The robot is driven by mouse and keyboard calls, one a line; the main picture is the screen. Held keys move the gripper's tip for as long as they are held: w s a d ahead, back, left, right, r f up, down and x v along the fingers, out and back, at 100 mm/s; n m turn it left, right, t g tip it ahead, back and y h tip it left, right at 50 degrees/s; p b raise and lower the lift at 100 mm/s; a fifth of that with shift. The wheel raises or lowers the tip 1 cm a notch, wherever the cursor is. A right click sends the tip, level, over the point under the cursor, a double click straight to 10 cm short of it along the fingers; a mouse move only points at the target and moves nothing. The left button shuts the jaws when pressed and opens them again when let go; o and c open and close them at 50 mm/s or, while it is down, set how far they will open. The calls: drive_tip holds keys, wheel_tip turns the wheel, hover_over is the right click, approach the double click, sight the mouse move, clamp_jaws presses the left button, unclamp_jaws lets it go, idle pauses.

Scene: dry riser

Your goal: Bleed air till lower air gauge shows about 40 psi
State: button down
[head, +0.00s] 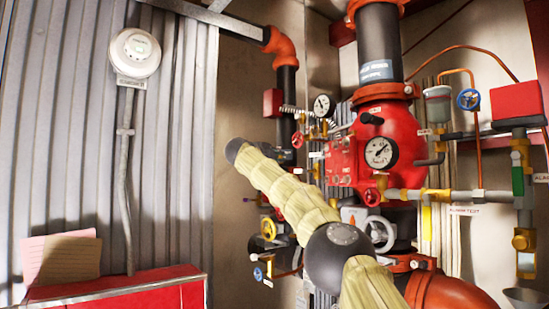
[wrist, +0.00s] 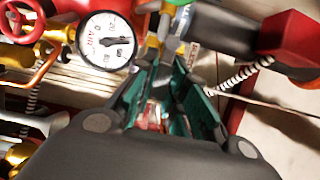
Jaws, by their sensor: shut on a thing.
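In the wrist view a round white gauge (wrist: 107,41) marked AIR sits left of my gripper; its dark needle is visible, but the value is too small to read surely. My gripper (wrist: 165,88), with teal finger pads, is shut on a small reddish and pale part (wrist: 153,114), mostly hidden between the fingers. In the head view my pale-sleeved arm crosses the middle and my gripper is not visible. A larger white gauge (head: 380,152) is on the red valve body (head: 390,125), and a smaller gauge (head: 322,105) is up and left of it.
Around my gripper are a red handwheel (wrist: 22,20), brass fittings and a striped hose (wrist: 240,75). A red cabinet (head: 120,291) stands lower left.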

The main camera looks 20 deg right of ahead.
drive_tip(key=shift+r, duration=0.2)
drive_tip(key=shift+f+p, duration=0.2)
drive_tip(key=shift+p, duration=0.1)
drive_tip(key=c, duration=1.4)
unclamp_jaws()
drive_tip(key=shift+c, duration=0.2)
drive_tip(key=shift+s+a, duration=0.1)
drive_tip(key=v, duration=0.7)
drive_tip(key=shift+a, duration=0.15)
